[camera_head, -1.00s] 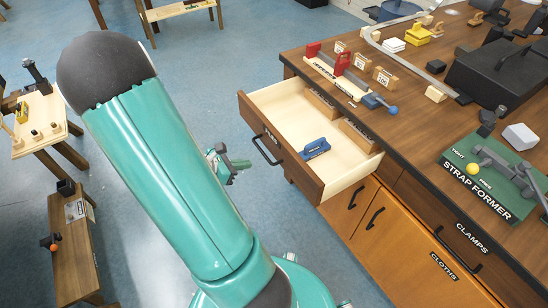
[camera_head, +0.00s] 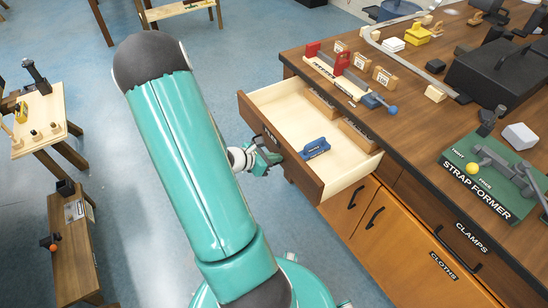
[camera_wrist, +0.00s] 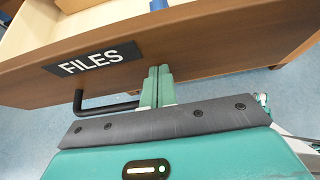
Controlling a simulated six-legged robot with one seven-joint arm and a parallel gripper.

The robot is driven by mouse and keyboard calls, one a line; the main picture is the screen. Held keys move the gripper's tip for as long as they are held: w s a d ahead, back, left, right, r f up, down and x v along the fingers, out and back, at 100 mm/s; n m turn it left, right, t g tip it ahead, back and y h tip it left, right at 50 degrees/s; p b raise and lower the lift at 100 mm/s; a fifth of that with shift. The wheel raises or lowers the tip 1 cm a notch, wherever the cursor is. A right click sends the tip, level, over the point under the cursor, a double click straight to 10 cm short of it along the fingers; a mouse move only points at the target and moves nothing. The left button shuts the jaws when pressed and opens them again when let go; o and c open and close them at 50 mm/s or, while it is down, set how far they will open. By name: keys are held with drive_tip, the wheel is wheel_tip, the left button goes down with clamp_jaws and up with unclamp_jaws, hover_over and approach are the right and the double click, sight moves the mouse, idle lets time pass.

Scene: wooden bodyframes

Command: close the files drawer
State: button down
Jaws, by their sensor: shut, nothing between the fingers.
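The files drawer (camera_head: 338,182) stands pulled out of the wooden bench in the head view, with a blue block-like object (camera_head: 316,148) inside it. In the wrist view its wooden front (camera_wrist: 210,45) carries a "FILES" label (camera_wrist: 92,59) and a black handle (camera_wrist: 105,106). My gripper (camera_head: 272,160) is at the drawer front in the head view. In the wrist view my gripper (camera_wrist: 158,72) has its green fingers together, empty, beside the right end of the handle and at the drawer front. I cannot tell whether they touch the front. My arm hides part of the handle in the head view.
The bench top (camera_head: 408,120) holds a red-clamped rack (camera_head: 340,68), a black case (camera_head: 495,72) and a green strap former board (camera_head: 492,178). Clamps and cloths fronts lie below it. A small table (camera_head: 42,118) and a low bench (camera_head: 76,245) stand at left. Blue floor is open between.

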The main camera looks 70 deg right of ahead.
drive_tip(key=shift+s+d, duration=0.1)
approach(347, 127)
drive_tip(key=x, duration=0.3)
drive_tip(key=shift+s+d+f, duration=0.1)
drive_tip(key=shift+d+f, duration=0.05)
drive_tip(key=shift+f, duration=0.35)
drive_tip(key=shift+s+d+r, duration=0.15)
drive_tip(key=shift+s+d, duration=0.05)
drive_tip(key=shift+s, duration=0.05)
